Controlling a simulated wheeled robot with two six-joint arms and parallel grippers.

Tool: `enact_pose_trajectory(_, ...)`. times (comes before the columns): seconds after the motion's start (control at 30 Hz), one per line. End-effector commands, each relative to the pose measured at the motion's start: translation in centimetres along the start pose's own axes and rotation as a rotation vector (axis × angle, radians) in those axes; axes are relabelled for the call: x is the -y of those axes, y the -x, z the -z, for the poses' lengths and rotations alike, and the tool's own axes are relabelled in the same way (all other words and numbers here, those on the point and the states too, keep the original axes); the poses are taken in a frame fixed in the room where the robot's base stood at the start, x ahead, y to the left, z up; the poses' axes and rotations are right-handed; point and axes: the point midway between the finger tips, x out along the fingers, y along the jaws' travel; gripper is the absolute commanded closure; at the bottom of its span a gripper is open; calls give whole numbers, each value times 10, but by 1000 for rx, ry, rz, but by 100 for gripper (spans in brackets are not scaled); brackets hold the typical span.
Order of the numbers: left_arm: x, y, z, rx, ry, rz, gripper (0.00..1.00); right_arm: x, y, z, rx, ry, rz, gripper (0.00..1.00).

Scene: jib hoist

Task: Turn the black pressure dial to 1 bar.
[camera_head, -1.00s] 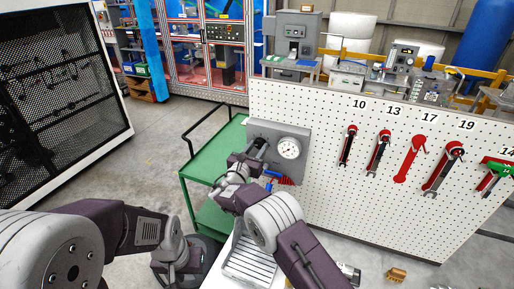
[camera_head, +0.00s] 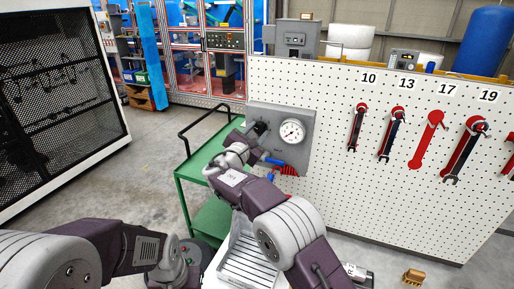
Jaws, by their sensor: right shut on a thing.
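The black pressure dial (camera_head: 259,127) is on the grey panel (camera_head: 301,160) fixed to the left end of the white pegboard. A round white gauge (camera_head: 292,131) sits just right of the dial; its reading is too small to tell. My right gripper (camera_head: 251,136) is at the dial and shut on it, with the wrist coming up from below left. The fingers and part of the dial are hard to make out, and the dial's scale cannot be read. My left arm enters at the lower left; its gripper does not show.
A green cart (camera_head: 198,160) with a black handle stands left of the panel. A blue-and-red air fitting (camera_head: 280,165) hangs below the gauge. Wrenches (camera_head: 391,133) hang on the pegboard (camera_head: 335,115) to the right. A slotted grey tray (camera_head: 248,262) is at the bottom.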

Motion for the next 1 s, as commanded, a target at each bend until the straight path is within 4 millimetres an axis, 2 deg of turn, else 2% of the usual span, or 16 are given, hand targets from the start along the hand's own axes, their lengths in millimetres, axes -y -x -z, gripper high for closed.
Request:
enact_pose_trajectory(0.03, 0, -18, -2, 0, 0, 0, 64, 4, 0, 8, 1, -41, 0, 100)
enact_pose_trajectory(0.1, 0, -27, -3, 0, 0, 0, 64, 4, 0, 7, 1, -95, 0, 100)
enact_pose_trajectory(0.4, 1, -52, -5, 0, 0, 0, 64, 2, 0, 3, -1, -272, 1, 100)
enact_pose_trajectory(0.6, 1, -59, -6, 0, 0, 0, 64, 1, 0, 2, -1, -335, 2, 100)
enact_pose_trajectory(1.0, 1, -61, -6, 0, 0, 0, 64, 0, 0, 0, -1, -360, 2, 100)
